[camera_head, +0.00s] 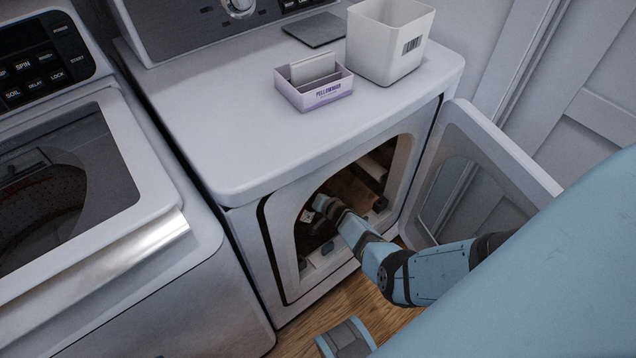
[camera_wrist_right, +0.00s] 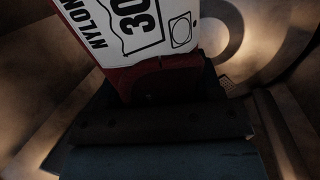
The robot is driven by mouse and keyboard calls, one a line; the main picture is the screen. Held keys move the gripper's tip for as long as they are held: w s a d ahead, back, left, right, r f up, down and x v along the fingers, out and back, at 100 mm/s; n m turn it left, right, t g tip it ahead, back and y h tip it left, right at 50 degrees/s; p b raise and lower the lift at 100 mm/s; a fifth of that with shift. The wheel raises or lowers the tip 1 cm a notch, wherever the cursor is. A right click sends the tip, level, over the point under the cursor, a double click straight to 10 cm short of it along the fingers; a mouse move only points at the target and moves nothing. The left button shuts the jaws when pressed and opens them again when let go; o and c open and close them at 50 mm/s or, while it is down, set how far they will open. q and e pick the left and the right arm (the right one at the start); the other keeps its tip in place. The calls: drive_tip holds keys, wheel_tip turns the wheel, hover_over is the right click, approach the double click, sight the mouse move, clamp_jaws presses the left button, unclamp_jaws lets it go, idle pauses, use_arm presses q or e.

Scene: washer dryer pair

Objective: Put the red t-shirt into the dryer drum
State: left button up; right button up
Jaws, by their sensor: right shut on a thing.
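The dryer (camera_head: 330,130) has its door (camera_head: 475,170) swung open to the right. My right arm reaches through the opening, and the right gripper (camera_head: 322,203) is inside the dryer drum (camera_head: 372,168). In the right wrist view, the right gripper (camera_wrist_right: 165,90) is shut on red material that I take to be the red t-shirt (camera_wrist_right: 150,82). A white label reading "NYLON" and "30" covers much of it. The brownish drum wall (camera_wrist_right: 285,50) surrounds it. In the head view the shirt is mostly hidden inside the dark opening.
On the dryer top are a lilac box of sheets (camera_head: 318,92), a white lint bin (camera_head: 390,42) and a dark flat pad (camera_head: 314,29). A washer (camera_head: 160,275) stands at the left. The opening's rim and open door closely flank my right arm.

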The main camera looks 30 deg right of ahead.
drive_tip(key=shift+w+f, duration=0.15)
drive_tip(key=shift+w, duration=0.05)
drive_tip(key=o, duration=1.1)
use_arm(q)
drive_tip(key=shift+r, duration=0.15)
drive_tip(key=shift+r+p, duration=0.2)
drive_tip(key=shift+p, duration=0.1)
use_arm(e)
drive_tip(key=shift+s, duration=0.25)
use_arm(q)
drive_tip(key=p, duration=0.3)
drive_tip(key=r+p, duration=0.1)
drive_tip(key=p, duration=0.2)
drive_tip(key=r+p, duration=0.1)
drive_tip(key=p, duration=0.2)
drive_tip(key=shift+s+a+r+n+g+y+p, duration=0.2)
drive_tip(key=shift+s+a+n+g+y+p, duration=0.15)
drive_tip(key=shift+n+g+y, duration=0.05)
use_arm(e)
drive_tip(key=v, duration=1.3)
drive_tip(key=shift+s+d, duration=0.15)
use_arm(q)
drive_tip(key=shift+a+r, duration=0.1)
drive_tip(key=shift+a, duration=0.1)
